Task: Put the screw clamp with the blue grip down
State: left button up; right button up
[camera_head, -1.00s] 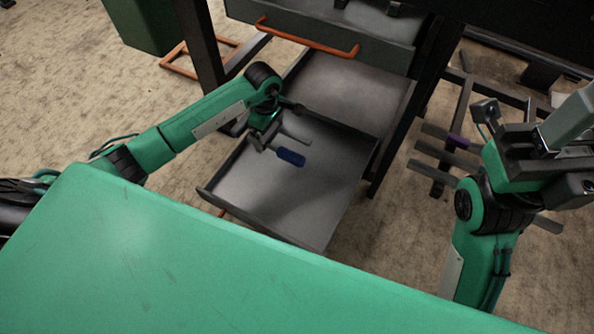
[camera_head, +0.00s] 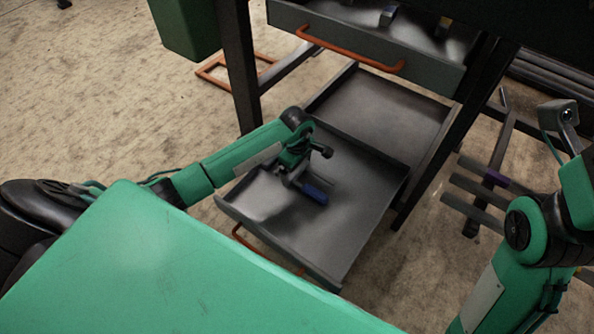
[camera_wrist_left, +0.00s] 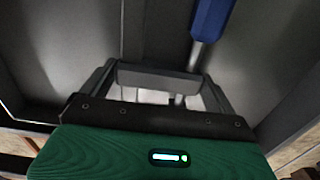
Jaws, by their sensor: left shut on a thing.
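The screw clamp with the blue grip (camera_head: 315,194) is at my left gripper (camera_head: 291,179), over the open lower drawer (camera_head: 340,255). My left gripper is shut on the clamp. In the left wrist view the blue grip (camera_wrist_left: 211,18) and its metal shaft show above the fingers (camera_wrist_left: 165,88), with the grey drawer behind. The clamp's frame is mostly hidden by the gripper. Whether the clamp touches the drawer floor I cannot tell. My right arm stands at the right edge, its gripper outside the picture.
An upper drawer with an orange handle (camera_head: 350,50) is open above, with small things in it. The lower drawer's floor looks clear around the clamp. Grey bars (camera_head: 478,188), one with a purple band, are to the right. A green bin (camera_head: 188,25) stands behind.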

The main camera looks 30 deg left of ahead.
pick_arm(q)
jog(key=shift+f, duration=0.1)
jog(key=o, duration=1.3)
jog(key=shift+c, duration=0.2)
